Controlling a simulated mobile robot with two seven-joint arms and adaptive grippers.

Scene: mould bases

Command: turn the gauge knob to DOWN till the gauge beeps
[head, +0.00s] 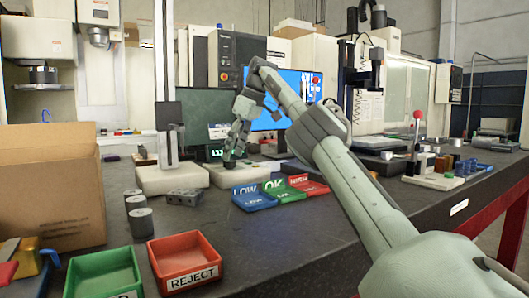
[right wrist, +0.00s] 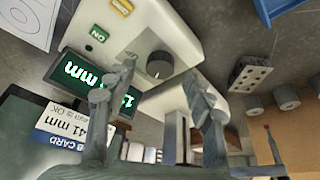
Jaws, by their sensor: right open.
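The gauge's pale base (head: 240,177) stands on the dark bench in the head view. In the right wrist view, its light top (right wrist: 190,22) carries a round grey knob (right wrist: 160,67), a green ON button (right wrist: 99,36) and a yellow button (right wrist: 122,7). The green-lit display (right wrist: 92,84) reads in mm, with its digits partly behind a finger. My right gripper (head: 231,160) is over the gauge. In the wrist view its open fingers (right wrist: 160,72) show on either side of the knob; I cannot tell whether they touch it. No DOWN mark is readable. My left gripper is out of view.
LOW (head: 254,199), OK and a third red tray sit right of the gauge. A holed metal block (head: 184,197) and several grey cylinders (head: 140,220) lie to the left. A red REJECT tray (head: 183,262), green tray (head: 104,274) and cardboard box (head: 52,185) stand nearer.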

